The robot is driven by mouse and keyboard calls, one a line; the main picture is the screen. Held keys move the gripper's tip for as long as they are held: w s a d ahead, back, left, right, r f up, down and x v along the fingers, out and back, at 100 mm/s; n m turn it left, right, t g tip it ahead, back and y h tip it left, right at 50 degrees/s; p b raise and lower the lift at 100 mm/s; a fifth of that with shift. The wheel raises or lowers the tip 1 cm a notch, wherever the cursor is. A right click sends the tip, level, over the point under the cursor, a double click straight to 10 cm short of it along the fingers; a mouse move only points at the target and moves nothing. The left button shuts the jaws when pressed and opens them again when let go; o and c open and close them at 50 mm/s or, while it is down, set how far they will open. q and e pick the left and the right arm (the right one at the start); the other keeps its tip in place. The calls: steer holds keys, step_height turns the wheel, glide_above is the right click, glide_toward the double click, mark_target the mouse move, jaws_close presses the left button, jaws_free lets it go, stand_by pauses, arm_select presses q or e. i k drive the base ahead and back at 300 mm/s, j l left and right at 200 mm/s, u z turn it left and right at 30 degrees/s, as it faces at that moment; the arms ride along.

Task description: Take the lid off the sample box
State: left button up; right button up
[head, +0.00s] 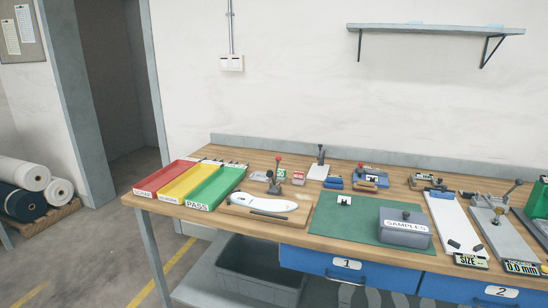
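The sample box (404,232) is a grey box labelled SAMPLES on its front. It sits on the right part of a green mat (345,228) near the front of the workbench. Its lid (405,216) is on top and has a small dark knob in the middle. What is inside the box is hidden. Neither of my grippers shows in the head view.
Red, yellow and green trays (212,188) stand at the bench's left end. A white insole (264,202) lies on a wooden board left of the mat. Measuring fixtures (497,222) stand to the right. Blue drawers (345,268) are below.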

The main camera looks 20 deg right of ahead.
mark_target(396, 219)
steer(key=z, duration=1.65)
